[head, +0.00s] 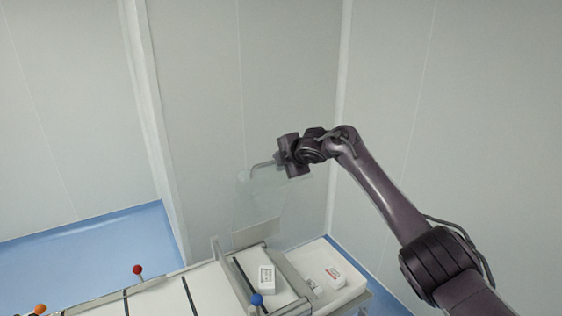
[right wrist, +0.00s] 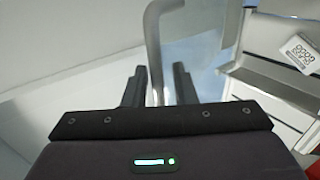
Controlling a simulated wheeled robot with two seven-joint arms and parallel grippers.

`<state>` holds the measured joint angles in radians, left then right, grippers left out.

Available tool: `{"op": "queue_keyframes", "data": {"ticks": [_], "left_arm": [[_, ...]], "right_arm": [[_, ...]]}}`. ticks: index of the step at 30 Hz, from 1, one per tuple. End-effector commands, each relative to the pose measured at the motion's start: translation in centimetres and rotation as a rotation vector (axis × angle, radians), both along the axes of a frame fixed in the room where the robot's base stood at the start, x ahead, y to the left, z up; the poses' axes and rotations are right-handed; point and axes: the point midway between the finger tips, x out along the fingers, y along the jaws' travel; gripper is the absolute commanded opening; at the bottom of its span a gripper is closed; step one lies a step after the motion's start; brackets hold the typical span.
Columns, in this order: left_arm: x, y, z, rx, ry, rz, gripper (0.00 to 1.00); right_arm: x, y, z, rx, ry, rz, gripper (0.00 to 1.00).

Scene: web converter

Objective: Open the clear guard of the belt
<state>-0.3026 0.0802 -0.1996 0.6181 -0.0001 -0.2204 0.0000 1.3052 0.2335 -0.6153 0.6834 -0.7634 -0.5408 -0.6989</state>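The clear guard (head: 262,195) is a see-through panel standing up above the belt at its right part, its lower edge near the belt frame. Its grey bar handle (head: 260,166) is at the top. My right gripper (head: 279,163) is at that handle, high above the belt. In the right wrist view the bent handle (right wrist: 154,40) runs down between the two fingers of my right gripper (right wrist: 159,85). The fingers are apart, with a visible gap at least on the right of the bar. My left gripper is not in view.
The belt (head: 207,288) carries a white labelled box (head: 266,279). More small white boxes (head: 333,278) lie on a white tray (head: 352,287) at the right. Pale walls are close behind.

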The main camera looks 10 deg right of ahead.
Motion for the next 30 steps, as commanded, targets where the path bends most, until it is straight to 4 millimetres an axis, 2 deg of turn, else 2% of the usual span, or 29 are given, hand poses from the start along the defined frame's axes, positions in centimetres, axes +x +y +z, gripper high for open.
{"op": "queue_keyframes", "data": {"ticks": [8, 21, 30], "left_arm": [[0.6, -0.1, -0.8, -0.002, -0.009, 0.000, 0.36], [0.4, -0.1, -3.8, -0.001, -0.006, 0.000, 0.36], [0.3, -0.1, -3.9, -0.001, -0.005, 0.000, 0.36]], "right_arm": [[-0.7, -0.4, 0.5, 0.003, -0.003, 0.000, 0.25], [-5.4, -1.9, 3.9, -0.001, -0.001, 0.002, 0.25], [-5.9, -2.1, 4.4, 0.000, 0.001, 0.000, 0.25]]}}
